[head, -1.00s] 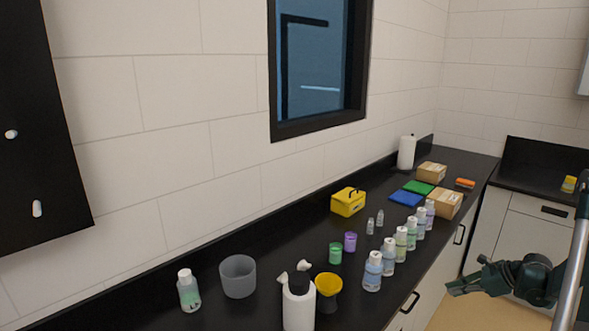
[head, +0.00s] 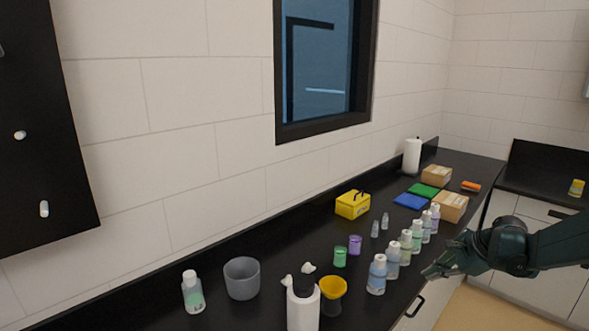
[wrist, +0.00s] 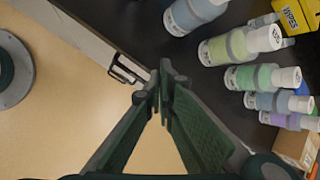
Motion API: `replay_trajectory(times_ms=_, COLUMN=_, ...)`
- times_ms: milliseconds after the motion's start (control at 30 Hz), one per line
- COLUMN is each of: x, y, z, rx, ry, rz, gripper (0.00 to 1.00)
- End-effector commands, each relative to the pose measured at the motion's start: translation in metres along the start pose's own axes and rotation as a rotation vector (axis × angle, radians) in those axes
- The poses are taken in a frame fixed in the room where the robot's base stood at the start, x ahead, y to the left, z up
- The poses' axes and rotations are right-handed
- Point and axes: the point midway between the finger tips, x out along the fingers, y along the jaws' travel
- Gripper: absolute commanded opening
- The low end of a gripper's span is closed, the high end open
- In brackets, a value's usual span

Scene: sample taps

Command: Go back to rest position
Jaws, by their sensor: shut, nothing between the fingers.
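My gripper (head: 436,272) is at the right of the head view, beside the front edge of the black counter (head: 330,231). The wrist view also shows my gripper (wrist: 161,82), with its two fingers together at the tips and nothing between them. Below the fingers are the counter's front edge, a cabinet handle and the tan floor. A row of capped sample bottles (head: 392,262) stands upright along the counter edge, apart from the fingers. The bottles also show at the upper right of the wrist view (wrist: 264,77).
On the counter stand a grey cup (head: 241,279), a yellow funnel (head: 333,287), a white bottle (head: 303,309), a green cup (head: 340,258), a purple cup (head: 355,245), a yellow box (head: 352,205) and cardboard boxes (head: 451,207). The floor (head: 455,303) before the cabinets looks clear.

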Motion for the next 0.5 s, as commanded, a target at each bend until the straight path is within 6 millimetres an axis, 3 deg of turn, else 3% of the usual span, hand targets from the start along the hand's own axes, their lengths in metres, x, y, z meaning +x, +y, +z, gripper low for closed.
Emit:
replay_trajectory(times_ms=100, x=-0.01, y=0.009, z=0.024, rx=-0.077, ry=0.02, rz=0.004, gripper=0.0)
replay_trajectory(times_ms=500, x=-0.042, y=0.043, z=0.089, rx=-0.336, ry=0.087, rz=0.017, gripper=0.0)
